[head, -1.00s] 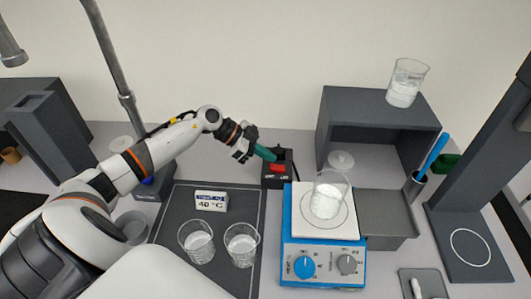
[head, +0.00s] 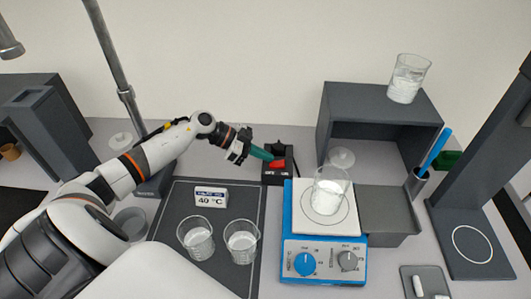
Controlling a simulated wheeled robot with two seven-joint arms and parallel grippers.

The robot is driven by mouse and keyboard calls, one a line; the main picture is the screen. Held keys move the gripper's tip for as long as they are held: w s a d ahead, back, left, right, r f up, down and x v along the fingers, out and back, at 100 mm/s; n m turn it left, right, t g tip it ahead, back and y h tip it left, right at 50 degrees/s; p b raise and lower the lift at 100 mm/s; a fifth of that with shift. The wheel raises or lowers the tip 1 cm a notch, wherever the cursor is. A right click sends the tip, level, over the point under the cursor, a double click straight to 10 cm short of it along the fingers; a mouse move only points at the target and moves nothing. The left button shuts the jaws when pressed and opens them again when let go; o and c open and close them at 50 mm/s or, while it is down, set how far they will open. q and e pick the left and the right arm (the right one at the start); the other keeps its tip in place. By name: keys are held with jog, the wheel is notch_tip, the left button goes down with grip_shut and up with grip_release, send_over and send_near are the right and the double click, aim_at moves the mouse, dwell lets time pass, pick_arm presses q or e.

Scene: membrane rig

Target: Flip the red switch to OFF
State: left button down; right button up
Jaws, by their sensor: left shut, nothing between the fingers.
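The red switch (head: 277,164) sits on a small black box (head: 279,179) left of and behind the blue hotplate. My left gripper (head: 268,155) has green fingers, shut and empty. Its tips are at the upper left side of the red switch; I cannot tell whether they touch it. White lettering on the front of the box is too small to read surely. My right gripper is not in view.
The blue hotplate (head: 303,246) carries a beaker (head: 328,192) of white material. Two beakers (head: 197,241) stand on a dark mat (head: 182,262) beside a 40 °C sign (head: 211,196). A grey shelf (head: 358,108) stands behind.

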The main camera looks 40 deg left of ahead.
pick_arm(q)
jog(key=shift+r+p, duration=0.85)
jog(key=shift+p, duration=0.2)
jog(key=shift+a, duration=0.1)
jog(key=b+v, duration=0.2)
jog(key=v, duration=0.5)
jog(key=shift+s, duration=0.2)
jog(key=shift+r, duration=0.1)
notch_tip(320, 180, up, 13)
jog(key=p, duration=1.3)
